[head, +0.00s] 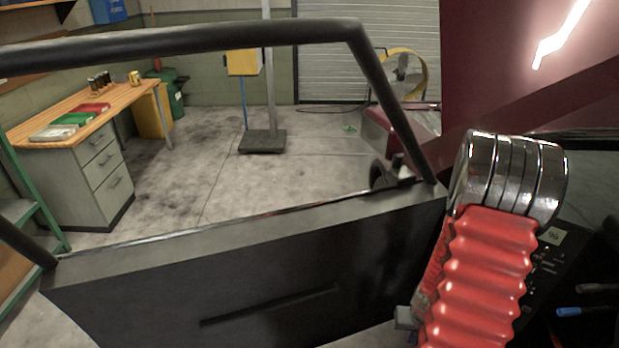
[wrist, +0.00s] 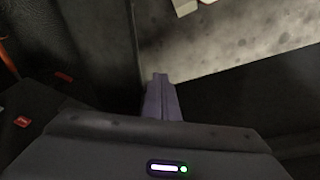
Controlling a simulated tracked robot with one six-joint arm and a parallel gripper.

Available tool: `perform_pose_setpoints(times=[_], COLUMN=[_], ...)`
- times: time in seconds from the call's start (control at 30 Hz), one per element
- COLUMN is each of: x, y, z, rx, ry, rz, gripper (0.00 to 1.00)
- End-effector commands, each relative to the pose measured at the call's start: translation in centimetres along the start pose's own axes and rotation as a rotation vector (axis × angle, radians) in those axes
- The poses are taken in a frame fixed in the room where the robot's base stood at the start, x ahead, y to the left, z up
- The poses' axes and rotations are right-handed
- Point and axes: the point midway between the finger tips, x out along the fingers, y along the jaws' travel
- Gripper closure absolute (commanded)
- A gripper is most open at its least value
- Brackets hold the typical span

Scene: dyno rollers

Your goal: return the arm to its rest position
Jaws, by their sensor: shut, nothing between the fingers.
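My gripper (wrist: 160,78) shows in the wrist view, its two dark fingers together at the lower middle, shut and empty. Beyond the fingertips are a dark upright edge on the left and a pale, speckled floor strip (wrist: 230,45) on the upper right.
A black door-like panel (head: 250,275) with a bar frame (head: 180,42) crosses the head view close by. A dark red panel (head: 490,60) stands upper right. Beyond are a workbench (head: 60,115), a post on a base (head: 262,142), a fan (head: 403,75) and open floor.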

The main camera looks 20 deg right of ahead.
Motion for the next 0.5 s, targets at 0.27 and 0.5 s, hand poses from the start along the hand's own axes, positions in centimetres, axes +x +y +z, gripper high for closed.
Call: perform_pose_setpoints(times=[0.27,0.5], x=[-6.4,-11.8], y=[-5.3,-9.1], z=[-0.5,0.2], rx=[0.0,-0.019], ry=[-0.049,-0.09], rz=[-0.082,-0.116], gripper=[1.0,1.0])
